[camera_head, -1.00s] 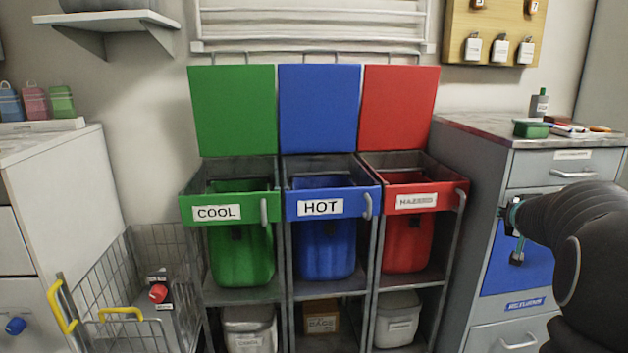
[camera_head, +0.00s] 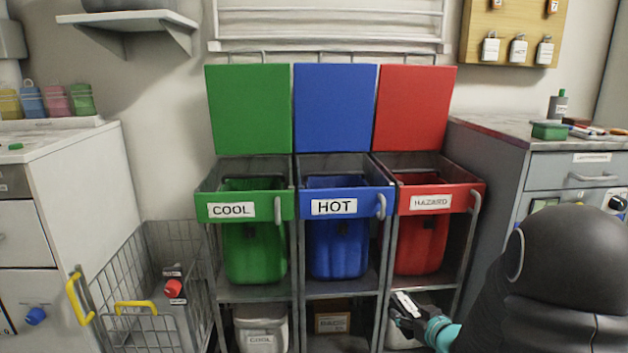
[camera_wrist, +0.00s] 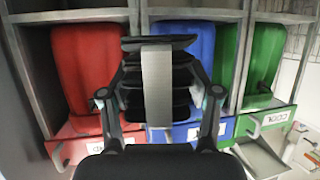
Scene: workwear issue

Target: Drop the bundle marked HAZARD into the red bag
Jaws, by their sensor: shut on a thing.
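The red bag (camera_head: 420,245) hangs open in the right-hand frame behind a red front panel labelled HAZARD (camera_head: 431,202); its red lid stands raised. It also shows upside down at left in the wrist view (camera_wrist: 84,75). My gripper (camera_head: 418,318) is low in front of the red section, below the bag and apart from it. In the wrist view my gripper (camera_wrist: 158,95) is shut on a dark layered bundle (camera_wrist: 183,84) with a pale band around its middle. No mark on the bundle is readable. Its pale part shows at the fingertips in the head view.
A green bag (camera_head: 254,250) marked COOL and a blue bag (camera_head: 338,248) marked HOT hang left of the red one, lids raised. A grey cabinet (camera_head: 500,160) stands close at right.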

